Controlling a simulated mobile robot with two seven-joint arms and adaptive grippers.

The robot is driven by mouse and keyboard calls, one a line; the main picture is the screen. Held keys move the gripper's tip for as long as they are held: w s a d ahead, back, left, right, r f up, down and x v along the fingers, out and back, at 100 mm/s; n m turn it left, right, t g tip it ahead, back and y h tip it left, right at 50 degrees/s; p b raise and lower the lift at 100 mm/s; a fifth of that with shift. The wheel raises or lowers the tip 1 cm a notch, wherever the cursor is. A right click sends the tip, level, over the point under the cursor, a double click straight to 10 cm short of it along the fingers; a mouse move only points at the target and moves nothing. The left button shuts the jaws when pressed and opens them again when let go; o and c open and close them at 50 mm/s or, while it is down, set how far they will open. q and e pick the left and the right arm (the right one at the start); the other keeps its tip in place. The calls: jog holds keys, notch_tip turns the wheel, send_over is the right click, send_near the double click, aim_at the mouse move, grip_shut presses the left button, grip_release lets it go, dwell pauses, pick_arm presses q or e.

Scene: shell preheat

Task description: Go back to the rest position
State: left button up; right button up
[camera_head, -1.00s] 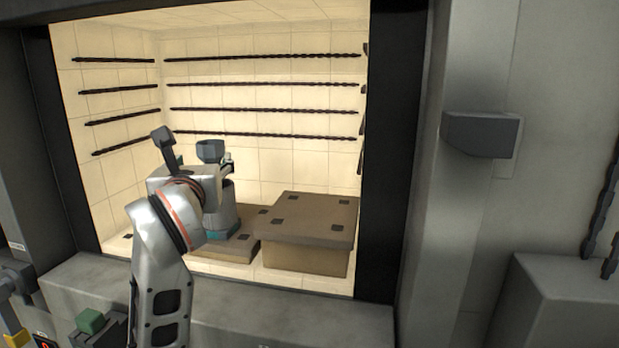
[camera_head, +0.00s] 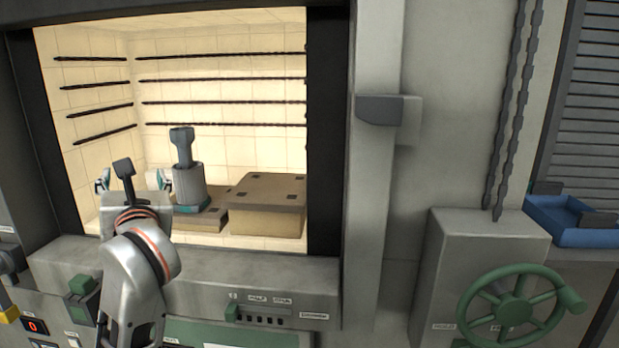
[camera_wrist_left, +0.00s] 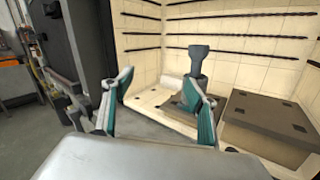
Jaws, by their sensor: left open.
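A grey cylindrical shell (camera_head: 188,184) with a narrower dark top stands upright in the lit furnace chamber, at a low brown block (camera_head: 216,213). Its dark top also shows in the left wrist view (camera_wrist_left: 198,60), and a finger hides part of its body there. My left gripper (camera_head: 134,181) is to the left of the shell in the head view, its teal fingers spread and empty. In the left wrist view my gripper (camera_wrist_left: 163,92) is open, with the shell beyond its right finger and apart from it. My right gripper is in neither view.
A taller brown block (camera_head: 266,206) stands right of the shell. Dark rods (camera_head: 220,102) line the chamber walls. The chamber's dark frame (camera_head: 328,130) and front ledge (camera_head: 270,270) border the opening. A green handwheel (camera_head: 512,308) and blue tray (camera_head: 565,236) are at right.

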pick_arm(q)
jog(key=s+a+f+m+t+y, duration=0.2)
jog(key=s+f+m+y, duration=0.3)
jog(key=f+m, duration=0.15)
jog(key=s+d+f+m+h, duration=0.2)
jog(key=d+f+m+h, duration=0.35)
jog(key=f+m, duration=0.35)
jog(key=s+d+f+m+t+h, duration=0.1)
jog(key=d+f+m+h, duration=0.4)
jog(key=f+m+h, duration=0.4)
jog(key=s+d+f+m+h, duration=0.2)
jog(key=d+f+m+h, duration=0.4)
jog(key=m, duration=0.5)
jog(key=s+f+m+g+y, duration=0.1)
jog(key=s+f+m+g, duration=0.1)
jog(key=s+f, duration=0.3)
jog(key=s+a+f+m+g+y, duration=0.1)
jog(key=s+f+m+g, duration=0.2)
jog(key=f, duration=1)
jog(key=s+f+m+g+y, duration=0.1)
jog(key=s+f+m+g, duration=0.2)
jog(key=s+f, duration=0.6)
jog(key=shift+a+f+g, duration=0.25)
jog(key=shift+f+g, duration=0.15)
jog(key=shift+f, duration=0.15)
jog(key=shift+m, duration=0.25)
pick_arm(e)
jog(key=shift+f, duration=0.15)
